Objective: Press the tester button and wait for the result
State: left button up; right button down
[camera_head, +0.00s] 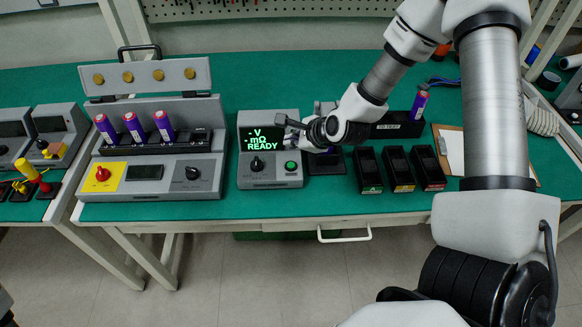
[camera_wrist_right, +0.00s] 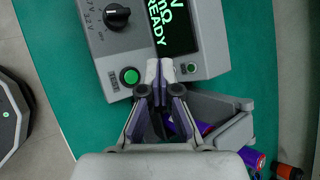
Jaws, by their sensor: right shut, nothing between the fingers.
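The tester (camera_head: 270,180) is a grey box on the green bench, with a dark knob (camera_head: 257,164). Its screen (camera_head: 262,139) reads "V mΩ READY" in green. The round green button (camera_head: 291,166) is at the lower right of its face. The button also shows in the wrist view (camera_wrist_right: 130,76), uncovered. My right gripper (camera_wrist_right: 160,68) is shut and empty. Its tips are over the tester face beside the screen, a little away from the button. Whether they touch the face, I cannot tell. A purple cell (camera_wrist_right: 203,128) is partly hidden behind the fingers. My left gripper is out of view.
Left of the tester, a larger grey station (camera_head: 150,180) holds three purple cells (camera_head: 133,127). Right of it stand several black bins (camera_head: 397,170) and a black "TO TEST" rack (camera_head: 392,126) with one cell (camera_head: 419,104). A clipboard (camera_head: 453,150) lies farther right.

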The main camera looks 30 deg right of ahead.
aim_at(292, 166)
notch_tip(292, 166, down, 6)
jog(key=b, duration=0.4)
jog(key=shift+r, duration=0.1)
jog(key=shift+f, duration=0.2)
dwell(0.8)
jog(key=shift+f+b, duration=0.4)
jog(key=shift+b, duration=0.3)
jog(key=shift+f+b, duration=0.45)
jog(key=shift+b, duration=0.1)
jog(key=shift+r, duration=0.15)
dwell(0.5)
jog(key=shift+r+p, duration=0.6)
jog(key=shift+r, duration=0.15)
